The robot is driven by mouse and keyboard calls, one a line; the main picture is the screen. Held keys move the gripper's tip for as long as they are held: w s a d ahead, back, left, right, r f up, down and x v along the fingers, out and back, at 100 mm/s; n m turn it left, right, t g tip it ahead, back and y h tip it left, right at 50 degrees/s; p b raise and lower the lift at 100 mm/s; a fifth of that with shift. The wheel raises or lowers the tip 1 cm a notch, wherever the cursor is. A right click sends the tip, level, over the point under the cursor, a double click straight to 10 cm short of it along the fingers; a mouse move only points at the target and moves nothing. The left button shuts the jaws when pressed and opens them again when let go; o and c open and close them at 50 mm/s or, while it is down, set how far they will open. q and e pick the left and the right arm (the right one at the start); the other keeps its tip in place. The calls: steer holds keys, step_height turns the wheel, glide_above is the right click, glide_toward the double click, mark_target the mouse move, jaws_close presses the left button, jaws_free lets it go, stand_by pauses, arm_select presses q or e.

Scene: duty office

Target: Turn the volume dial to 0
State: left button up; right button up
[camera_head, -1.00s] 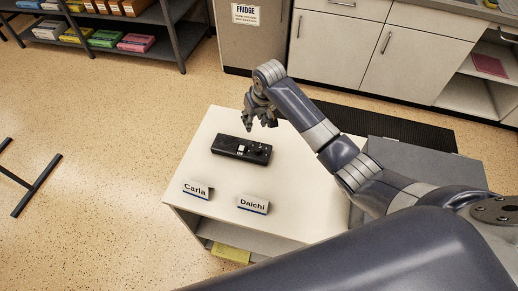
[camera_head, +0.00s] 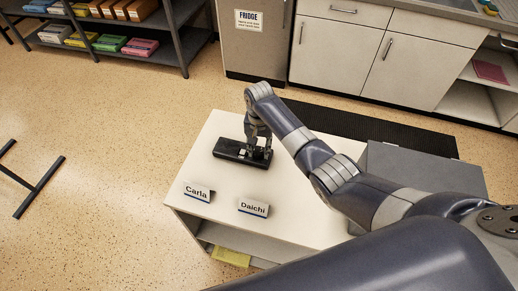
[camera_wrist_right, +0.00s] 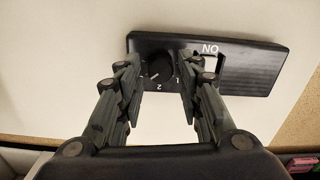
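A black device (camera_head: 228,149) lies on the white cabinet top (camera_head: 205,170) in the head view. My right gripper (camera_head: 254,154) is over the dial end of the device. In the wrist view its fingers (camera_wrist_right: 158,85) are apart, one on each side of the dial, with a gap to it. The dial's exact pointer setting is hard to read. My left gripper is not in view.
Two name cards, Carla (camera_head: 198,192) and Daichi (camera_head: 253,207), stand near the front edge of the cabinet top. A grey box-like surface (camera_head: 420,170) is at its right. The cabinet top left of the device is clear.

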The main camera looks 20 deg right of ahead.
steer(key=shift+f, duration=0.8)
jaws_close()
